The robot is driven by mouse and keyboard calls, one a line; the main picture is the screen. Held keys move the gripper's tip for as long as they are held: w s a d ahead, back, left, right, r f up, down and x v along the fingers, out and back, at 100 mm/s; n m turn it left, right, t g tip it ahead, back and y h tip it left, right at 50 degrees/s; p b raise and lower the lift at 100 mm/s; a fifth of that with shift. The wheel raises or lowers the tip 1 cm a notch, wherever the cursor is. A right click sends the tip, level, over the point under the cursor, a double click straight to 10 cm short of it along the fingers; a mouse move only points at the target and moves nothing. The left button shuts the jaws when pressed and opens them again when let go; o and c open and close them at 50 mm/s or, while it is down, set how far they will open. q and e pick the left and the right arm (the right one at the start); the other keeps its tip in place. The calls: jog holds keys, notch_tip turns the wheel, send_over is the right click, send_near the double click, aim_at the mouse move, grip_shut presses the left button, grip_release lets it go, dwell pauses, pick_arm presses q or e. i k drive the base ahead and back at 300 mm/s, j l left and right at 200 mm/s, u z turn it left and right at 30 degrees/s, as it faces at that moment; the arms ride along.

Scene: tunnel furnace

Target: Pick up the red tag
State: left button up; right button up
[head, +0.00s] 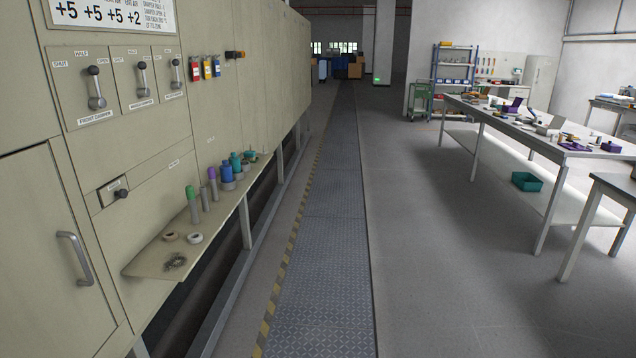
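A red tag (195,70) hangs on the beige furnace panel at the upper left. It is the leftmost of three small tags in a row. A yellow tag (207,68) and a blue tag (216,67) hang just to its right. Neither of my grippers shows in the head view.
Damper levers (95,87) stick out left of the tags. A narrow shelf (150,262) below carries bottles, rings and small metal pieces. A metal-plate walkway (325,240) beside the furnace is clear. A long cluttered table (515,128) stands at right.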

aim_at(193, 65)
jog(key=i+u, duration=0.15)
jog(key=i, duration=0.65)
jog(key=i+l+u, duration=0.15)
jog(key=i, duration=0.6)
